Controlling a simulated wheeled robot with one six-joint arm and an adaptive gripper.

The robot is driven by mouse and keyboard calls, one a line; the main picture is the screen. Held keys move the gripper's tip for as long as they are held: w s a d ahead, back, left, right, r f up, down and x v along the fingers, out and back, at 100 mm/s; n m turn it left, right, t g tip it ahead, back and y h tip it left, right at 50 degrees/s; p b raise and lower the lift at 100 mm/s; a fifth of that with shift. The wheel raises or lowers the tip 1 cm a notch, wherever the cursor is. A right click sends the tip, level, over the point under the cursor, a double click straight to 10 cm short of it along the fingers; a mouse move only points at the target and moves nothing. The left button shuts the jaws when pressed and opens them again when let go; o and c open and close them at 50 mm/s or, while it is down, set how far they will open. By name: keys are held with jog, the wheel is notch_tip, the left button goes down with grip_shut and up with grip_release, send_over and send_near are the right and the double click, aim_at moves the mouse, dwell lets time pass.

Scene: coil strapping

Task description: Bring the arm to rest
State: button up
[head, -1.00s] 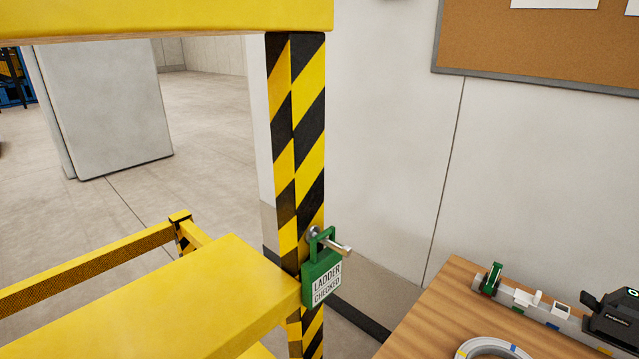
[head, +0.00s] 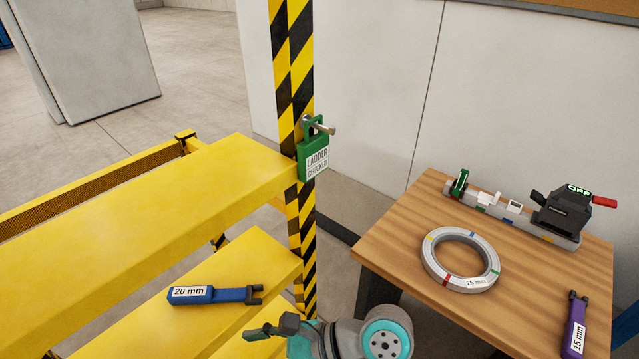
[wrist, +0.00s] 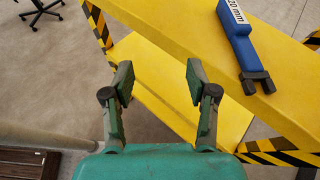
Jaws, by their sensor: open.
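My gripper (head: 274,327) is at the bottom of the head view, in front of the yellow ladder's lower step (head: 232,266). In the wrist view my gripper (wrist: 158,84) has its two fingers wide apart with nothing between them. A blue tool marked 20 mm (head: 213,295) lies on the lower step, to the left of my gripper and apart from it. The blue tool also shows at the upper right of the wrist view (wrist: 240,42).
A wooden table (head: 395,238) at right holds a coil marked 25 mm (head: 432,266), a black device reading OFF (head: 562,212) and a purple tool marked 15 mm (head: 576,325).

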jog(key=s+d+f+n+t+h, duration=0.25)
jog(key=d+f+t+h, duration=0.2)
jog(key=d+f, duration=0.4)
jog(key=s+d+f+n+t+h, duration=0.1)
jog(key=s+d+f+t+h, duration=0.2)
jog(key=d+f+t, duration=0.5)
jog(key=s+d+r+n+h, duration=0.2)
jog(key=s+d+n+h, duration=0.3)
jog(key=s+d, duration=0.5)
jog(key=s+d+r+n+t+h, duration=0.1)
jog(key=s+d+r+n+t, duration=0.1)
jog(key=s+r+n, duration=0.4)
jog(key=s+n, duration=0.2)
jog(key=shift+s+d+r+n, duration=0.35)
jog(key=shift+s, duration=0.05)
